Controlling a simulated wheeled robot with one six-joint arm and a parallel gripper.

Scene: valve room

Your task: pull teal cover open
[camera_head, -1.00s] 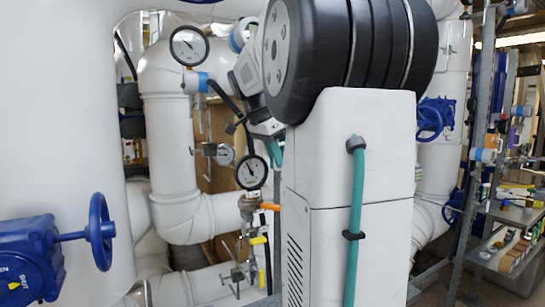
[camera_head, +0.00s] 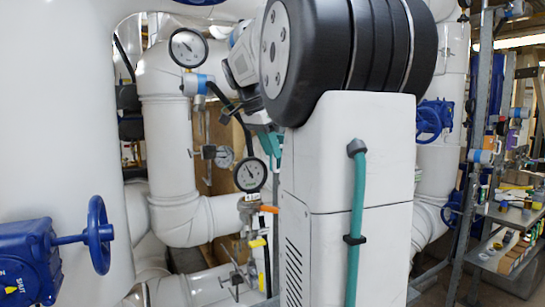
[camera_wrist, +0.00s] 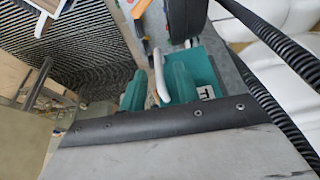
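In the wrist view, a teal box-like piece (camera_wrist: 207,72) with a small black-and-white label sits at the upper middle; I take it as the teal cover. A white curved handle (camera_wrist: 157,70) stands in front of it. My gripper (camera_wrist: 153,90) has two teal fingers, parted, with the handle between them. The handle lies close to the right finger, and a gap shows on its left. I cannot tell whether they touch. In the head view, my gripper (camera_head: 270,142) is a small teal patch beside the pipes, mostly hidden by my arm, and the cover cannot be made out.
White pipes (camera_head: 171,150) with an upper gauge (camera_head: 188,47) and a lower gauge (camera_head: 250,176) stand close behind my arm. A blue valve wheel (camera_head: 99,235) juts out at left. A metal shelf (camera_head: 505,215) stands at right. Black ribbed hoses (camera_wrist: 272,45) run near the gripper.

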